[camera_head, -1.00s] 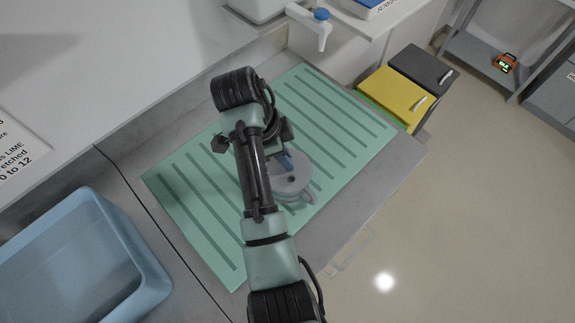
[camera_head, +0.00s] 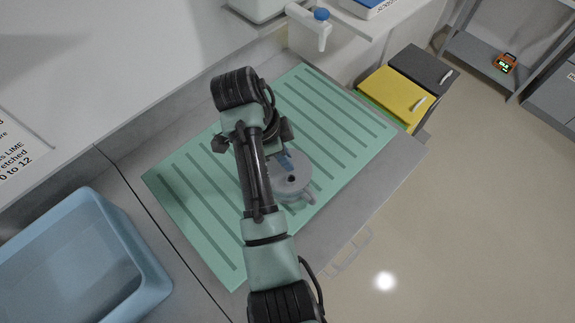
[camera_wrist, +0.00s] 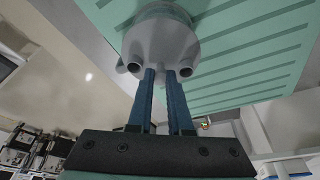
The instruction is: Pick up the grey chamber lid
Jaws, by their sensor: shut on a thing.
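The grey chamber lid (camera_head: 293,183) is a round grey disc with a dark port hole, over the green ridged mat in the head view. In the wrist view the lid (camera_wrist: 165,45) shows two round port stubs, with a greenish round part partly visible behind it. My gripper (camera_wrist: 161,74) has two blue fingers shut on the lid's middle, between the stubs. In the head view my gripper (camera_head: 284,160) reaches the lid from the upper left, partly hidden by my arm. Whether the lid touches what is under it I cannot tell.
The green mat (camera_head: 345,125) lies on a grey worktop and is clear around the lid. A blue bin (camera_head: 155,280) stands at lower left. A white tap-like fitting with a blue cap (camera_head: 321,14) overhangs the back edge. Yellow (camera_head: 395,95) and dark bins stand at right.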

